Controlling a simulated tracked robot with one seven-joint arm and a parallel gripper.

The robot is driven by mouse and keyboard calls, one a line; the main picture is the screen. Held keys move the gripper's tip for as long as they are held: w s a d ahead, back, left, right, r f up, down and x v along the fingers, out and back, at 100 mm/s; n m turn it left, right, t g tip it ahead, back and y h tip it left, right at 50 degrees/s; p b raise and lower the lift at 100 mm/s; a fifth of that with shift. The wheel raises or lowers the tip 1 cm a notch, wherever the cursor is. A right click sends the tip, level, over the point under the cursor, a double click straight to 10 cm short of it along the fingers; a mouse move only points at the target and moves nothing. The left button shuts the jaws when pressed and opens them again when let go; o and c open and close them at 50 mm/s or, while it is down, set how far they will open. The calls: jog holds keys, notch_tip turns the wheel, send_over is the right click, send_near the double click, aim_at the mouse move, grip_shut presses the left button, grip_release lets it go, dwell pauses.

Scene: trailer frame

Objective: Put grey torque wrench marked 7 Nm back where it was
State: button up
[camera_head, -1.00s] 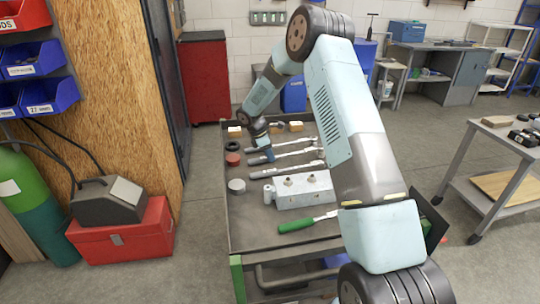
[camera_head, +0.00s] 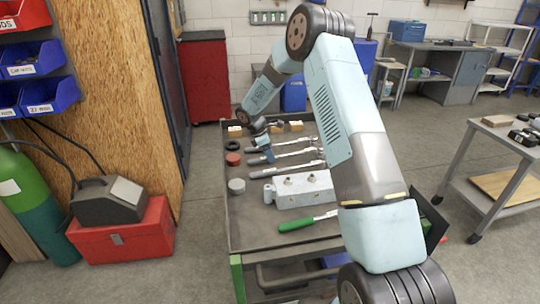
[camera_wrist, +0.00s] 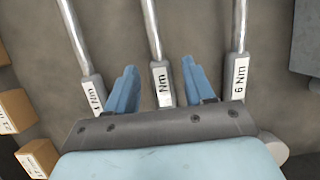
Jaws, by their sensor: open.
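Three silver-shafted torque wrenches with grey handles and white labels lie side by side in the wrist view. The middle wrench (camera_wrist: 154,35) runs between the fingers of my gripper (camera_wrist: 159,68); its label shows "Nm", but I cannot read its number. The right wrench (camera_wrist: 239,75) is marked 6 Nm. The left wrench (camera_wrist: 90,90) has a label whose number I cannot make out. My gripper is open, with one blue finger on each side of the middle handle. In the head view, my gripper (camera_head: 265,149) is low over the handle ends of the wrenches on the cart (camera_head: 250,225).
Small labelled wooden blocks (camera_wrist: 15,110) lie left of the wrenches. A red round tin (camera_head: 233,159), a grey one (camera_head: 237,186), a metal block (camera_head: 300,190) and a green-handled tool (camera_head: 296,224) share the cart top. The near left cart top is bare.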

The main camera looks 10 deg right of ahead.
jog(key=v, duration=1.1)
jog(key=shift+r, duration=0.3)
jog(key=s+d+r+m+t+y, duration=0.1)
jog(key=s+d+r+m, duration=0.25)
jog(key=s+r, duration=0.75)
jog(key=s+d+r+m+t, duration=0.1)
jog(key=s+d+r+m, duration=0.3)
jog(key=s+r, duration=0.7)
jog(key=s+d+r+m+t+y, duration=0.1)
jog(key=s+m, duration=0.4)
jog(key=s, duration=0.7)
jog(key=s+d+r+m+t+y, duration=0.1)
jog(key=s+m, duration=0.4)
jog(key=s, duration=0.7)
jog(key=shift+s+d+r+t+y, duration=0.2)
jog(key=shift+s+r+t+y, duration=0.2)
jog(key=shift+t+y, duration=0.3)
jog(key=shift+m, duration=0.25)
